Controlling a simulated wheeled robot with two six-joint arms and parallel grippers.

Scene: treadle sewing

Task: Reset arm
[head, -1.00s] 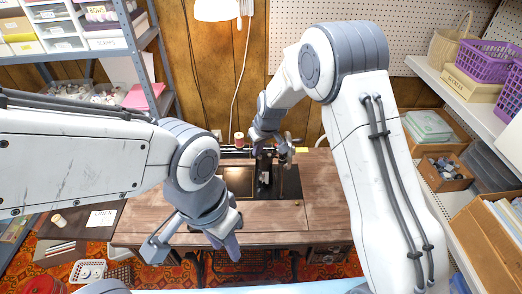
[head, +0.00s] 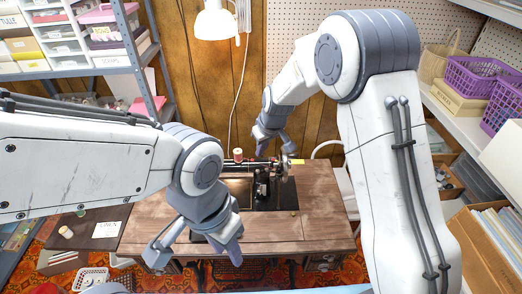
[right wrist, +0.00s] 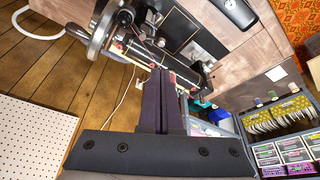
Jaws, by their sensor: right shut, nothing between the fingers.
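The black sewing machine (head: 262,188) sits in the wooden table (head: 215,215), with a red spool (head: 238,155) on top. My right gripper (head: 271,145) is behind and above the machine's right end in the head view. In the right wrist view its dark fingers (right wrist: 160,80) are together with nothing between them. The machine's arm and silver handwheel (right wrist: 104,28) show beyond them; I cannot tell the exact gap. My left gripper (head: 195,250) hangs in front of the table's left part, fingers spread and empty. Its forearm hides part of the shelf and table.
A metal shelf (head: 85,72) with labelled boxes stands at the left. A white lamp (head: 213,20) hangs at the back. A shelf with purple baskets (head: 474,74) is at the right. A white basket (head: 90,280) is low left.

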